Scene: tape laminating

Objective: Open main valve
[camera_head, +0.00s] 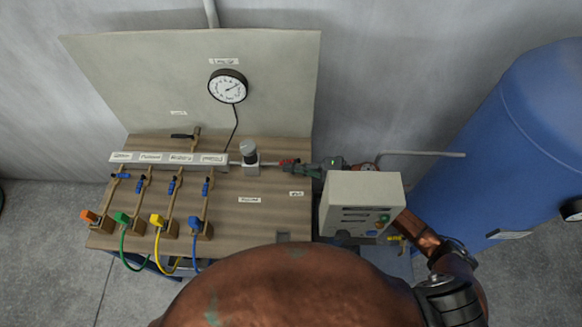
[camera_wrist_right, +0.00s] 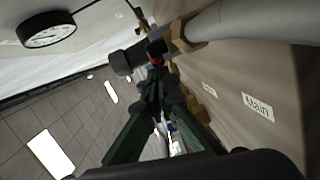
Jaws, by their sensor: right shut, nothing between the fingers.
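The main valve's red handle (camera_head: 289,161) sits on the pipe at the right end of the wooden board, above the small "Main" label (camera_head: 297,194). In the right wrist view the red handle (camera_wrist_right: 156,52) shows just beyond the fingertips. My right gripper (camera_head: 297,169) is shut and empty, coming in from the right. Its dark green fingers (camera_wrist_right: 157,82) meet close to the handle; I cannot tell whether they touch it. Part of the valve is hidden behind the fingers. My left gripper is not in view.
A grey regulator (camera_head: 250,157) stands left of the valve. A round gauge (camera_head: 228,87) hangs on the back panel. Several small blue-handled valves (camera_head: 172,184) line the board's left. A grey control box (camera_head: 361,205) and a blue tank (camera_head: 510,140) are at the right.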

